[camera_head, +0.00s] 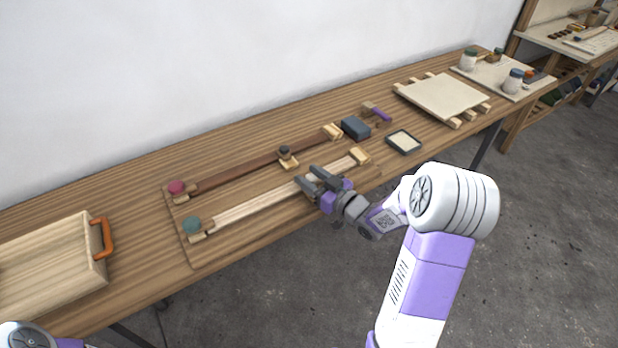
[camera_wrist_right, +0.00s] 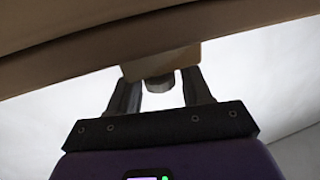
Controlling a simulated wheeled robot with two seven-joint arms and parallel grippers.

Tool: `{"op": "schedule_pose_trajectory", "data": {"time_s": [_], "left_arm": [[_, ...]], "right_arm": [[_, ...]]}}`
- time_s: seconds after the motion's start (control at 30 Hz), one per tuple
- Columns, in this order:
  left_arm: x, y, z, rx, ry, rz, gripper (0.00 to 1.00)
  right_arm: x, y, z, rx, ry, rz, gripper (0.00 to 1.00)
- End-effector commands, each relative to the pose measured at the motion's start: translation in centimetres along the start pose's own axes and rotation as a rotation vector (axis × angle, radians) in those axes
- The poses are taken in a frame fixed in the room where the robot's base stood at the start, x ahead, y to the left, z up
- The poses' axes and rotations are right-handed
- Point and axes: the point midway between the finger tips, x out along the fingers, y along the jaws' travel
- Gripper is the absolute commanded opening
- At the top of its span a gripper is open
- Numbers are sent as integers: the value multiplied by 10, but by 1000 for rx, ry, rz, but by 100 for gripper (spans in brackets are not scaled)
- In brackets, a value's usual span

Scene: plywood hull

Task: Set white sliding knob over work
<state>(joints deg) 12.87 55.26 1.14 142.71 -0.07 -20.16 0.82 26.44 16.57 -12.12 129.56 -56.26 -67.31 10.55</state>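The pale rail (camera_head: 250,205) lies on a board on the workbench, with a teal knob (camera_head: 192,223) at its left end and a wooden end block (camera_head: 360,156) at its right. My right gripper (camera_head: 312,181) is over this rail, right of its middle. In the right wrist view a greyish round knob (camera_wrist_right: 159,83) on a pale wooden block (camera_wrist_right: 160,62) shows between the two fingers, which stand apart with a slight gap. My left gripper is out of view.
Behind runs a parallel dark rail (camera_head: 240,168) with a dark-topped slider (camera_head: 286,155) and a red end knob (camera_head: 177,187). A blue box (camera_head: 355,128) and a small framed tile (camera_head: 403,142) lie right. A wooden tray (camera_head: 95,270) with an orange handle stands left.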

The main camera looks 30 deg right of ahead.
Motion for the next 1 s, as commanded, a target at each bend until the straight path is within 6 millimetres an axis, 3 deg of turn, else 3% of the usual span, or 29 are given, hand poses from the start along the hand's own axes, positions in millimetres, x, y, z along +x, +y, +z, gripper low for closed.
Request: {"op": "schedule_pose_trajectory", "data": {"time_s": [0.37,0.73,1.0], "left_arm": [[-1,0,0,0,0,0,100],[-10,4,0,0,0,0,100],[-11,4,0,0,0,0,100]], "right_arm": [[-4,0,0,-1,0,0,55],[-61,0,-1,0,-1,3,55],[-75,-1,0,0,1,-2,55]]}}
